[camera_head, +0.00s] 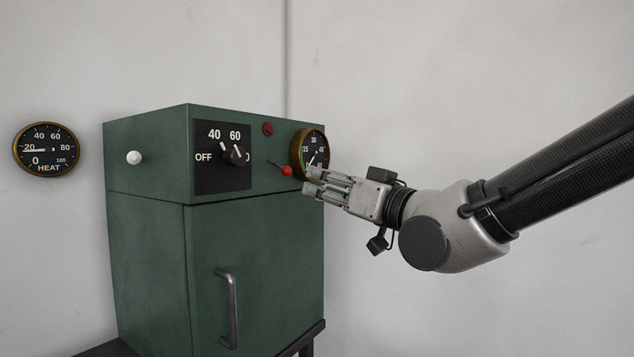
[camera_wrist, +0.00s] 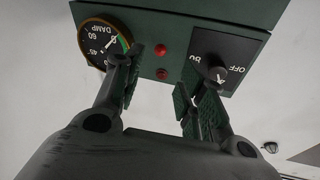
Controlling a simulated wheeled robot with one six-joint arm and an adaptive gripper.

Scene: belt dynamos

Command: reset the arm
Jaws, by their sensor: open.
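My gripper (camera_head: 312,182) is in front of the upper right of the green cabinet's front in the head view. Its fingers point left toward a small lever with a red ball end (camera_head: 286,171). In the wrist view my gripper (camera_wrist: 162,80) shows two fingers spread apart, with nothing between them. That view is upside down. The red ball (camera_wrist: 164,49) shows beyond the gap between the fingers, and I see no finger closed on it. My arm reaches in from the right.
The green cabinet (camera_head: 250,260) has a black knob (camera_head: 235,156), a dark red lamp (camera_head: 268,129), a DAMP gauge (camera_wrist: 98,42), a white side button (camera_head: 134,157) and a door handle (camera_head: 228,308). A HEAT gauge (camera_head: 46,150) hangs on the wall. Space right of the cabinet, below my arm, looks clear.

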